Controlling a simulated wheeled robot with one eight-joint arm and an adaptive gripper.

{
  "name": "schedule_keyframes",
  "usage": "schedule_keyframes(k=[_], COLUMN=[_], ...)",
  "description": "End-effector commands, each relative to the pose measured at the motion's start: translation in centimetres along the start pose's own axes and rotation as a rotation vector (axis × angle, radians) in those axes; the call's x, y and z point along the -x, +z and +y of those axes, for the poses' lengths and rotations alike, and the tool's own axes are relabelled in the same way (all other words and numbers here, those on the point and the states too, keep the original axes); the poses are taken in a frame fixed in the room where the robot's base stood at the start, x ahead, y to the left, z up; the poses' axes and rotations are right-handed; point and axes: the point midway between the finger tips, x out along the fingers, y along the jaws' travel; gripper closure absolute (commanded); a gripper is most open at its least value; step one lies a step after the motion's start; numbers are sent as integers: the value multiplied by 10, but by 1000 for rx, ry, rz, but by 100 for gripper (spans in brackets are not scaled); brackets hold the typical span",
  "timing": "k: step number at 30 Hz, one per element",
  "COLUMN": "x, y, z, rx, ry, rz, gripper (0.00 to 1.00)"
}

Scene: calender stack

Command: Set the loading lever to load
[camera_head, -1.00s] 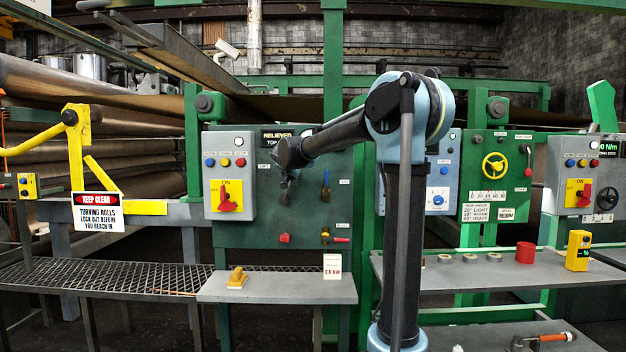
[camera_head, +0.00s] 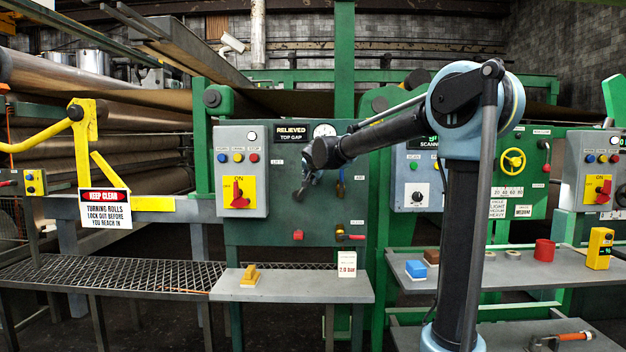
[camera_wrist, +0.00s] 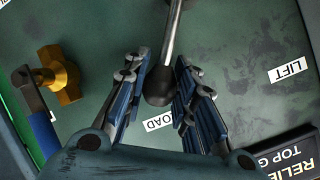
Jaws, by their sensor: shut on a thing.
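The loading lever is a metal rod with a dark knob (camera_wrist: 158,86) on the green panel (camera_head: 268,214). In the wrist view the rod comes in from the top edge and the knob sits between my fingers. My gripper (camera_wrist: 160,76) is shut on the knob; it also shows in the head view (camera_head: 302,190), where it hides the lever. A white LOAD label (camera_wrist: 158,123) lies just past the knob, partly covered by a finger. A LIFT label (camera_wrist: 288,69) is farther right. The display (camera_head: 291,134) above reads RELIEVED, TOP GAP.
A brass valve (camera_wrist: 60,75) with a blue handle is beside the lever. A red button (camera_head: 298,235) and a red-handled valve (camera_head: 345,236) sit below. A control box (camera_head: 240,171) stands at left. A shelf (camera_head: 310,287) with a yellow-orange block (camera_head: 250,277) juts out underneath.

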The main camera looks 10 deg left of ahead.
Motion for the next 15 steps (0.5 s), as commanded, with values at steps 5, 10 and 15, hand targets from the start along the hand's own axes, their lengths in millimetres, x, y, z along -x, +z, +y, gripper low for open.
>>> schedule_keyframes(k=[5, 10, 15], x=[1, 1, 1], y=[1, 1, 2], z=[4, 2, 1], rx=[0, 1, 2], ry=[7, 6, 3], rz=[0, -1, -1], gripper=[73, 54, 54])
